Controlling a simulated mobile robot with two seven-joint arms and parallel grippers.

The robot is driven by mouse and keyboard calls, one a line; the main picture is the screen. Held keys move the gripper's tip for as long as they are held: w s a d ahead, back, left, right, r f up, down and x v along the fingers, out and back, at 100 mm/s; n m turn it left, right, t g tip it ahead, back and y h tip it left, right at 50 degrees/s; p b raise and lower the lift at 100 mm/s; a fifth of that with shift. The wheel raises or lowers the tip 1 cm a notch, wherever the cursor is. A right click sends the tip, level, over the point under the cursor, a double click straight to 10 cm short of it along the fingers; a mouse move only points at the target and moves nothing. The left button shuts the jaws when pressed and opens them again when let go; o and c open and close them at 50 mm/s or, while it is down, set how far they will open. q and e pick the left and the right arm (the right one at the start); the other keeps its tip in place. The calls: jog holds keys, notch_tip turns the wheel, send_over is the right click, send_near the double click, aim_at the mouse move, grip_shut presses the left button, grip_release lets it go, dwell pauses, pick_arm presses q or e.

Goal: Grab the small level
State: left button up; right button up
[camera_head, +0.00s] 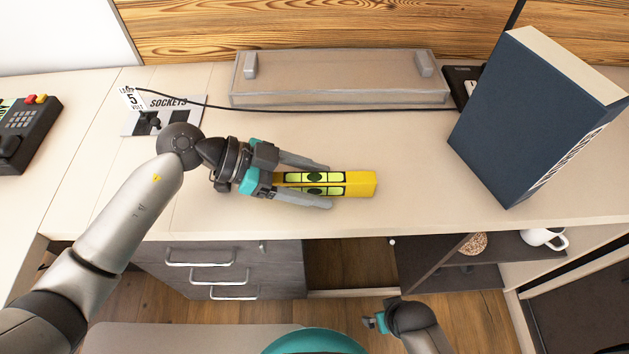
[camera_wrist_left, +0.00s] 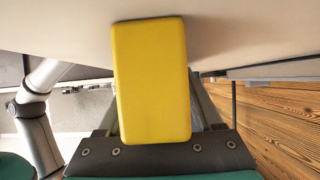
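The small level (camera_head: 362,184) is a yellow bar with green vial windows, lying over the front part of the desk. My left gripper (camera_head: 330,187) reaches it from the left, with one grey finger along its far side and one along its near side. The fingers appear closed against it. In the left wrist view the yellow end of the level (camera_wrist_left: 152,80) fills the middle and hides much of the fingers. I cannot tell whether it is lifted off the desk. My right gripper (camera_head: 374,322) is low, in front of the desk, mostly hidden by its arm.
A long translucent grey box (camera_head: 338,82) lies at the back of the desk. A dark blue binder (camera_head: 520,120) stands at the right. A sockets plate (camera_head: 165,115) with a cable lies behind my left wrist. A keypad device (camera_head: 30,130) is far left. Desk right of the level is clear.

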aim_at(315, 177)
pick_arm(q)
grip_shut()
dwell(0.3)
jog(key=shift+r, duration=0.1)
dwell(0.4)
jog(key=shift+r, duration=0.1)
jog(key=shift+r+p, duration=0.4)
jog(key=shift+r, duration=0.05)
notch_tip(315, 177, up, 7)
jog(key=p, duration=0.3)
jog(key=shift+f, duration=0.2)
jog(key=shift+r+p, duration=0.7)
jog(key=shift+r, duration=0.4)
pick_arm(e)
jog(key=s+d+f, duration=0.5)
jog(key=s+d, duration=0.1)
jog(key=s, duration=0.1)
jog(key=shift+s+f, duration=0.25)
